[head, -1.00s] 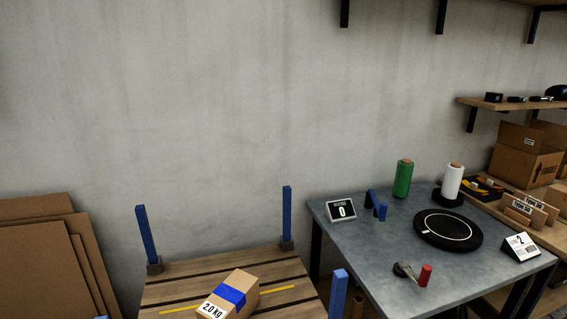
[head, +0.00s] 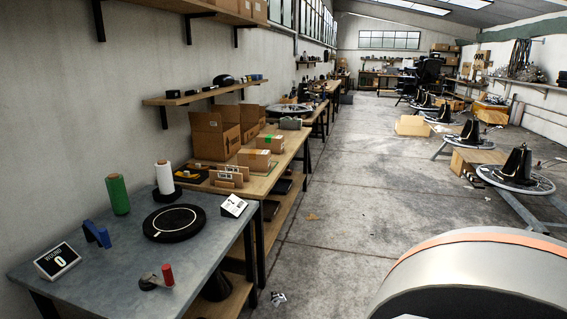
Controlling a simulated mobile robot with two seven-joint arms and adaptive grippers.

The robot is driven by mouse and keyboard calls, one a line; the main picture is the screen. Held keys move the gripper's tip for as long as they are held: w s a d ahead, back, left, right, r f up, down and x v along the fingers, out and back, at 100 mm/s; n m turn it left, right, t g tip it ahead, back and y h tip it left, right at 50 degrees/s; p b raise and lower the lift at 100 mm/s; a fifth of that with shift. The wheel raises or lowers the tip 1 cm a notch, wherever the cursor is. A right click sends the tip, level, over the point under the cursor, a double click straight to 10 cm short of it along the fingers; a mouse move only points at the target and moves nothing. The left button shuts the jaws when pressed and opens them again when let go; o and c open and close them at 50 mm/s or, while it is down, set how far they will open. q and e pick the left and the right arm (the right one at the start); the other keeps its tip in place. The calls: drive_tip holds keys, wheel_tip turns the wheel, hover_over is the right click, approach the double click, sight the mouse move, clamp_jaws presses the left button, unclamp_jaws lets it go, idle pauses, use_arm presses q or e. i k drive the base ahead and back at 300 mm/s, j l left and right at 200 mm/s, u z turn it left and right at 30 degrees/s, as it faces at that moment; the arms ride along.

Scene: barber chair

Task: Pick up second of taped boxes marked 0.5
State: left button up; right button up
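Small closed cardboard boxes stand on the wooden bench beyond the grey table. One box with green tape (head: 254,159) is at the bench's near right part, and another small box (head: 270,143) stands just behind it. Their markings are too small to read, so I cannot tell which is marked 0.5. Neither of my grippers is in view.
The grey table (head: 120,262) holds a black round plate (head: 174,222), green roll (head: 118,194), white roll (head: 164,177), tape dispenser (head: 155,280) and "0" display (head: 57,261). Open cartons (head: 214,135) stand on the wooden bench (head: 283,163). Open floor (head: 345,215) lies to the right.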

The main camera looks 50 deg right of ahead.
sight(260, 161)
drive_tip(key=z, duration=1.45)
drive_tip(key=i+l+z, duration=0.25)
drive_tip(key=i, duration=0.2)
drive_tip(key=i+z, duration=0.25)
drive_tip(key=i, duration=0.2)
drive_tip(key=i+z, duration=0.2)
drive_tip(key=i, duration=1.3)
drive_tip(key=i+l+u, duration=0.2)
drive_tip(key=i, duration=0.2)
drive_tip(key=i+u, duration=0.25)
drive_tip(key=i, duration=0.2)
drive_tip(key=i+l+u, duration=0.2)
drive_tip(key=i, duration=0.2)
